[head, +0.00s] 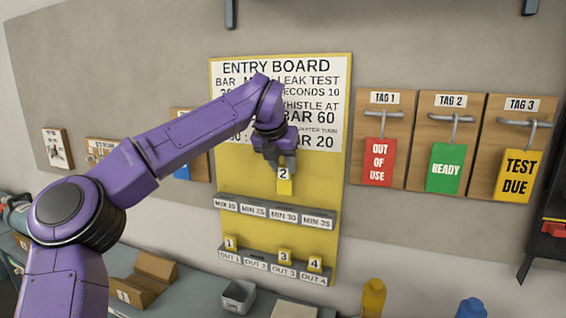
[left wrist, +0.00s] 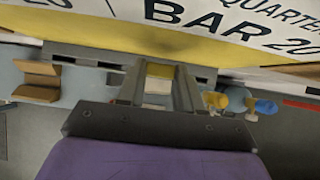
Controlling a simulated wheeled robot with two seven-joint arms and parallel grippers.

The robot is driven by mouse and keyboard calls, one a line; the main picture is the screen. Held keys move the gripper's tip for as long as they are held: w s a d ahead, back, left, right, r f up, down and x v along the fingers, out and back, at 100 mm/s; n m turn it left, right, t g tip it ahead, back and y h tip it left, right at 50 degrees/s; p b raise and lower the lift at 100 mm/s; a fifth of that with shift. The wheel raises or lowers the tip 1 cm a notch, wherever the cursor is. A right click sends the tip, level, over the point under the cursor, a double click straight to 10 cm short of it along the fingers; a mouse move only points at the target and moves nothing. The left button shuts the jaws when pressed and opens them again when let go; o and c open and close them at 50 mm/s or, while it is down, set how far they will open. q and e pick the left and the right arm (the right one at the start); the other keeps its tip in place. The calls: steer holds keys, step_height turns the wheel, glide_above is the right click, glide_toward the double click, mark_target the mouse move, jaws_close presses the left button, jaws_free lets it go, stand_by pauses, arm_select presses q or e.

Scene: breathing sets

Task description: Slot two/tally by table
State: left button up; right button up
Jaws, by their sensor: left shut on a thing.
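My left gripper (head: 284,164) is shut on the yellow tally marked 2 (head: 284,184), held in front of the yellow entry board (head: 326,178), above the upper rail (head: 275,213). In the left wrist view, a yellow piece shows between the fingers (left wrist: 159,88). The upper rail's slots read MIN 20, MIN 25, MIN 30 and MIN 35; no tally shows in them. On the lower rail (head: 257,263), tallies 1 (head: 230,243), 3 (head: 284,256) and 4 (head: 314,264) stand at OUT 1, OUT 3 and OUT 4; OUT 2 is empty. My arm hides part of the printed table (head: 315,88).
Below are a grey bin (head: 238,297), a cardboard-coloured holder (head: 140,288), a yellow bottle (head: 373,298) and a blue bottle (head: 471,308).

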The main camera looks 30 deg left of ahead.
mark_target(285, 192)
arm_select(q)
steer(key=shift+s+f+b, duration=0.1)
steer(key=shift+f+b, duration=0.25)
steer(key=shift+f, duration=0.7)
steer(key=shift+w+f, duration=0.2)
steer(key=shift+w, duration=0.1)
arm_select(e)
step_height(285, 192, down, 2)
steer(key=shift+w, duration=0.1)
arm_select(q)
steer(key=shift+s+r, duration=0.15)
steer(key=shift+s, duration=0.05)
steer(key=shift+w, duration=0.15)
arm_select(e)
steer(key=shift+r, duration=0.1)
arm_select(q)
steer(key=shift+f+b, duration=1.95)
steer(key=shift+f, duration=0.3)
arm_select(e)
steer(key=shift+f, duration=1.8)
